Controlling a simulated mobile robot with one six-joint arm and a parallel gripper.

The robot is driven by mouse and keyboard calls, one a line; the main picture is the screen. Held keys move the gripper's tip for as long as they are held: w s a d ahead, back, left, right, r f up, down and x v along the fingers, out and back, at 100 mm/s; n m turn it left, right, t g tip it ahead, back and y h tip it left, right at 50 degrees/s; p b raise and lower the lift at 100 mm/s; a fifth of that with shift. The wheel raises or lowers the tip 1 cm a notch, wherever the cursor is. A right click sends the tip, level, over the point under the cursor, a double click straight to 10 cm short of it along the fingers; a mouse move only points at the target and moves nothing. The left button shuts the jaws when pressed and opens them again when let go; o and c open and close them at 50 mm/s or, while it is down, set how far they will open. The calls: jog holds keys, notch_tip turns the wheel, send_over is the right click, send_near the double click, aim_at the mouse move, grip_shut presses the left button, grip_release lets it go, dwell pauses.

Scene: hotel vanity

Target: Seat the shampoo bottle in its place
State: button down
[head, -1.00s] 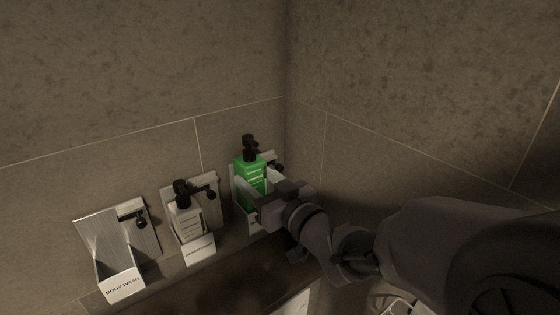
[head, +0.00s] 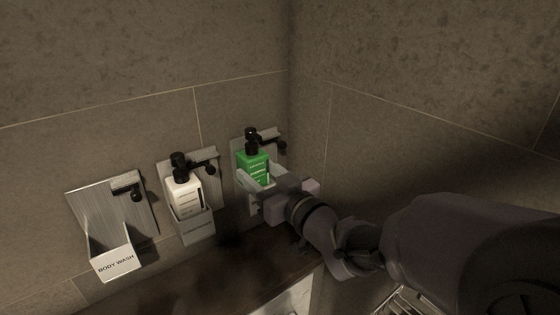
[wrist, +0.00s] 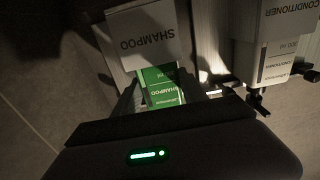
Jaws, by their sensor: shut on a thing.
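The green shampoo bottle (head: 252,162) with a black pump stands upright at the right-hand wall holder (head: 273,144). My gripper (head: 264,184) is shut on it, with a finger on either side. In the wrist view the bottle (wrist: 162,88) shows between my fingers (wrist: 160,95), and the holder's front reads SHAMPOO (wrist: 148,38), upside down. The bottle's lower part is hidden behind that front. It appears to be inside the pocket, but I cannot tell whether it touches the bottom.
A white conditioner bottle (head: 184,195) stands in the middle holder (head: 197,229), close to the left. The left holder, labelled BODY WASH (head: 115,262), is empty. A dark counter (head: 225,270) lies below. The corner wall is close on the right.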

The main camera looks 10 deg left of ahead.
jog(key=shift+f+b, duration=0.3)
jog(key=shift+b, duration=0.3)
jog(key=c, duration=0.6)
grip_release()
jog(key=shift+o, duration=0.2)
jog(key=b+v, duration=0.4)
jog(key=v, duration=1.3)
jog(key=shift+s+b, duration=0.25)
jog(key=shift+b, duration=0.05)
